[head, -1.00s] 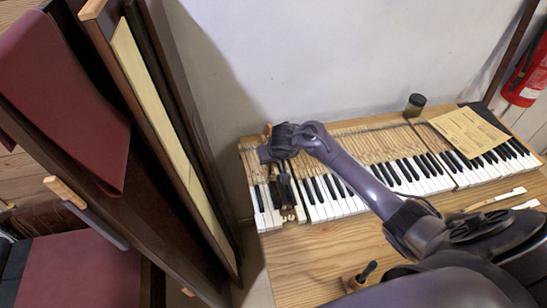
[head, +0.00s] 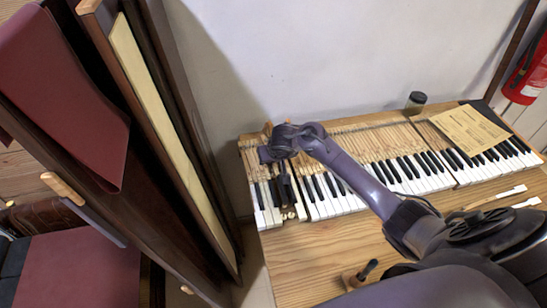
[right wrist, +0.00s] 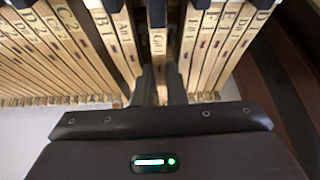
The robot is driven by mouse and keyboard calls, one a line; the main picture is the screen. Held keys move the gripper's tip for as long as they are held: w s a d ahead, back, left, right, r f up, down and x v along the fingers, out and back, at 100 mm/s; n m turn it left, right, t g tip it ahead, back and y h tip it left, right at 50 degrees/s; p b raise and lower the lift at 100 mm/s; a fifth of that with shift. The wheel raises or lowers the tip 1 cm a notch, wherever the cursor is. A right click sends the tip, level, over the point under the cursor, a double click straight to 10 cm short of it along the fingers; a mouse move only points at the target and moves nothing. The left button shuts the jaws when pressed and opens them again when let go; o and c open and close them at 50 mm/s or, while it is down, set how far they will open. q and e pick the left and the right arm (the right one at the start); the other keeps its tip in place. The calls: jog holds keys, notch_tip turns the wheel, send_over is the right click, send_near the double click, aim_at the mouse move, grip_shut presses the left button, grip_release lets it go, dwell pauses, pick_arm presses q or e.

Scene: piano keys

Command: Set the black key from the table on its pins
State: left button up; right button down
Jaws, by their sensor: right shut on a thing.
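My right gripper (head: 285,190) is over the left part of the keyboard (head: 345,205). In the right wrist view its two dark fingers (right wrist: 158,88) are shut on the wooden shaft of the black key (right wrist: 157,40). The shaft lies roughly in line with the labelled key shafts on either side, with dark gaps beside it. The pins under it are hidden, so I cannot tell whether it sits on them. In the head view my wrist and fingers hide much of the held key. My left gripper is not in view.
A paper sheet (head: 468,130) lies on the right of the keyboard, with a dark jar (head: 415,103) behind. Loose pale key pieces (head: 500,195) and a small dark-handled tool (head: 362,272) lie on the table (head: 315,262). A tall wooden panel (head: 165,140) stands close at left.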

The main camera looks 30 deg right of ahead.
jog(key=shift+f, duration=0.2)
dwell(0.3)
jog(key=c, duration=1.8)
grip_release()
jog(key=shift+r+p, duration=1.15)
jog(key=shift+p, duration=0.15)
jog(key=o, duration=0.5)
